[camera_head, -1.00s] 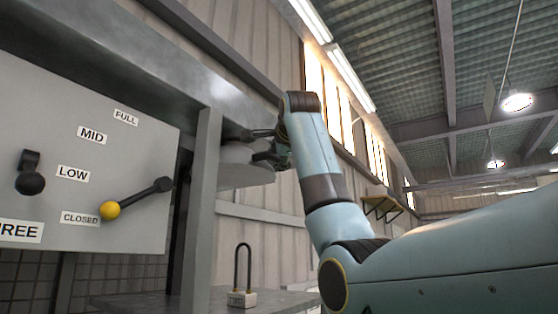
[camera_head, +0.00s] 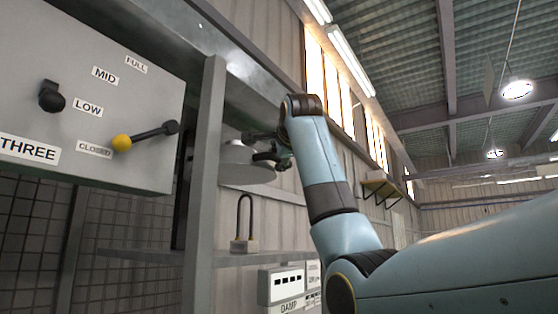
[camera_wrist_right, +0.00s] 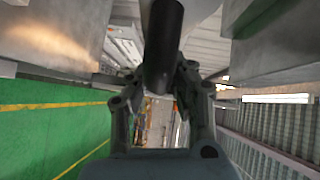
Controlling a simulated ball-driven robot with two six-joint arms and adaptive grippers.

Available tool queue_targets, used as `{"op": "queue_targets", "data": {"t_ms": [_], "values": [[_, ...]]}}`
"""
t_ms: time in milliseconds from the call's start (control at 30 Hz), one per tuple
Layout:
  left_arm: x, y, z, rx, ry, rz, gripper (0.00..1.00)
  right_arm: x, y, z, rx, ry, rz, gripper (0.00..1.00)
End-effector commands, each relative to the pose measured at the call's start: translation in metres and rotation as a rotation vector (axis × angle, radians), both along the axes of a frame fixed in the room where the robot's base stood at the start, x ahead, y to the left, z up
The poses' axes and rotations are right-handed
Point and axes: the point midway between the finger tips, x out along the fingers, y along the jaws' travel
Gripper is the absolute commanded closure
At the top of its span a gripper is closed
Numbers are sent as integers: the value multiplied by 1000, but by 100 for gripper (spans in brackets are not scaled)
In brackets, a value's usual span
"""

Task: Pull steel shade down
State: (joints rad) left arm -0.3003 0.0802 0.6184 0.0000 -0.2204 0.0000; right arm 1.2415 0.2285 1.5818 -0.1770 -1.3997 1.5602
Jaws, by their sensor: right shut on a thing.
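The steel shade (camera_head: 243,172), a round grey metal disc with a raised top, hangs just right of the upright post in the head view. My right gripper (camera_head: 263,147) is at its right edge. In the wrist view, my right gripper (camera_wrist_right: 160,80) is shut on a dark cylindrical handle (camera_wrist_right: 163,40), whose join to the shade is not clear. My left gripper is not in view.
A grey panel (camera_head: 60,110) with a yellow-tipped lever (camera_head: 145,136) and a black knob (camera_head: 51,96) stands at left. The upright post (camera_head: 205,170) is close beside the shade. A padlock (camera_head: 244,245) stands on a shelf (camera_head: 140,255) below the shade.

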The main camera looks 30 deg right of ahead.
Motion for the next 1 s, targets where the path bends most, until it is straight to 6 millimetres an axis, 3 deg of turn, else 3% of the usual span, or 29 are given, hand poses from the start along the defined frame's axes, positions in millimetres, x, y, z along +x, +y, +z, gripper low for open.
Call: {"op": "queue_targets", "data": {"t_ms": [33, 133, 167, 333, 667, 767, 1000], "values": [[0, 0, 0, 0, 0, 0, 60, 2, 0, -10, 9, 24, -1, 100], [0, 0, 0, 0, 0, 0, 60, 3, 0, -11, 10, 26, -1, 100], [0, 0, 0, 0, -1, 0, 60, 3, 0, -11, 10, 26, -1, 77], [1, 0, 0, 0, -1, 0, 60, 3, 0, -10, 8, 24, 0, 56], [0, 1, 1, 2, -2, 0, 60, -3, 2, -5, 6, 16, 0, 56], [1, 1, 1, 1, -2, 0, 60, -15, 7, -3, 5, 14, 0, 56], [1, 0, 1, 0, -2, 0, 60, -64, 29, 4, 6, 14, 2, 56]]}}
